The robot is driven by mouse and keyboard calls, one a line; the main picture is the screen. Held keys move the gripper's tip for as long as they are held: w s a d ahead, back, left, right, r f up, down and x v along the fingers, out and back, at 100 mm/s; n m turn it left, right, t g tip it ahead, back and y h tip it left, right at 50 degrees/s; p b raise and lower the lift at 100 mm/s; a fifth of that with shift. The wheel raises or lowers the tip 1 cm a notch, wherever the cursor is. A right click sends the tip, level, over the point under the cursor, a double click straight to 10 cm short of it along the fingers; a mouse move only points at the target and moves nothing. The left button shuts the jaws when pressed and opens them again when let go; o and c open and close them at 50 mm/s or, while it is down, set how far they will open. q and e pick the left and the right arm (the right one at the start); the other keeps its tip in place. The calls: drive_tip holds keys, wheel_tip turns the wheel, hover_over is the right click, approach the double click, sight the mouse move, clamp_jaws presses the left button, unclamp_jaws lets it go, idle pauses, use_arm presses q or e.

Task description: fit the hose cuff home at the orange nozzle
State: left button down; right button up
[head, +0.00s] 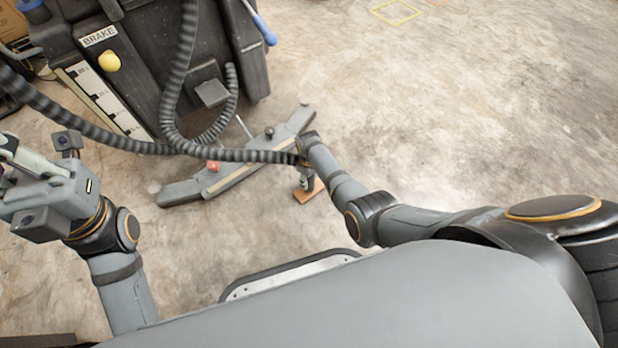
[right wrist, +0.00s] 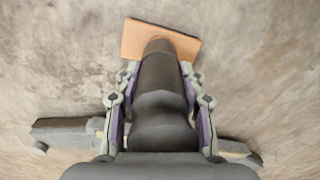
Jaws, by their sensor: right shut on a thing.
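A dark, tapered hose cuff (right wrist: 158,90) is held between the two fingers of my right gripper (right wrist: 162,88), its narrow end pointing away from the wrist. In the head view my right gripper (head: 306,180) is small and partly hidden by its wrist, at the end of the ribbed hose (head: 240,155). A flat orange-brown piece (head: 308,191) lies by the fingertips; in the right wrist view this piece (right wrist: 155,42) is behind the cuff's tip. I cannot tell if they touch. A small orange-red part (head: 212,165) stands on the grey floor bar. My left gripper (head: 20,165) is cut by the left edge.
A dark machine with a BRAKE label (head: 98,35) and a yellow knob (head: 109,61) stands at the upper left; ribbed hoses hang from it. The long grey floor bar (head: 235,172) lies in front of it. The concrete floor (head: 480,110) to the right is clear.

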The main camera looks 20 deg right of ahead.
drive_tip(key=shift+f+b, duration=0.4)
drive_tip(key=shift+f, duration=0.2)
drive_tip(key=o, duration=1.3)
drive_tip(key=shift+r, duration=0.1)
wheel_tip(320, 180, up, 12)
drive_tip(key=shift+f, duration=0.1)
